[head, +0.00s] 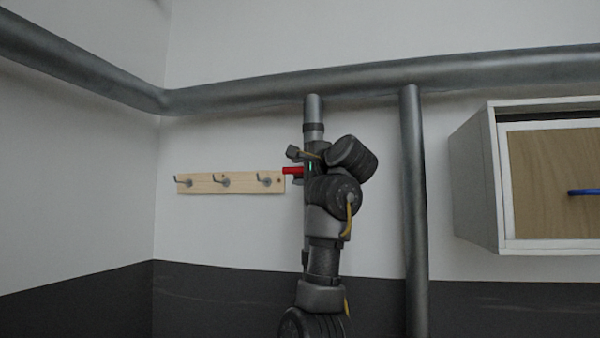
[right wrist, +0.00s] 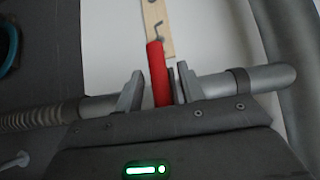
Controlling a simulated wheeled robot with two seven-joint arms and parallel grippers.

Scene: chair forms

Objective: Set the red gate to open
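The red gate handle (head: 293,170) sticks out to the left from behind my right arm in the head view, level with a wooden hook strip. It lies crosswise to the upright grey pipe (head: 313,108). In the right wrist view the red handle (right wrist: 158,73) stands between the two fingers of my right gripper (right wrist: 156,78), across the grey pipe (right wrist: 215,85). The fingers are apart. A gap shows on the left of the handle, and the right finger is close to it; contact is unclear. My arm hides the valve body. My left gripper is not in view.
A wooden strip with hooks (head: 246,187) is on the wall just left of the handle. A second upright pipe (head: 413,200) stands right of my arm. A thick pipe (head: 240,94) runs above. A wall cabinet (head: 475,180) hangs at the right.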

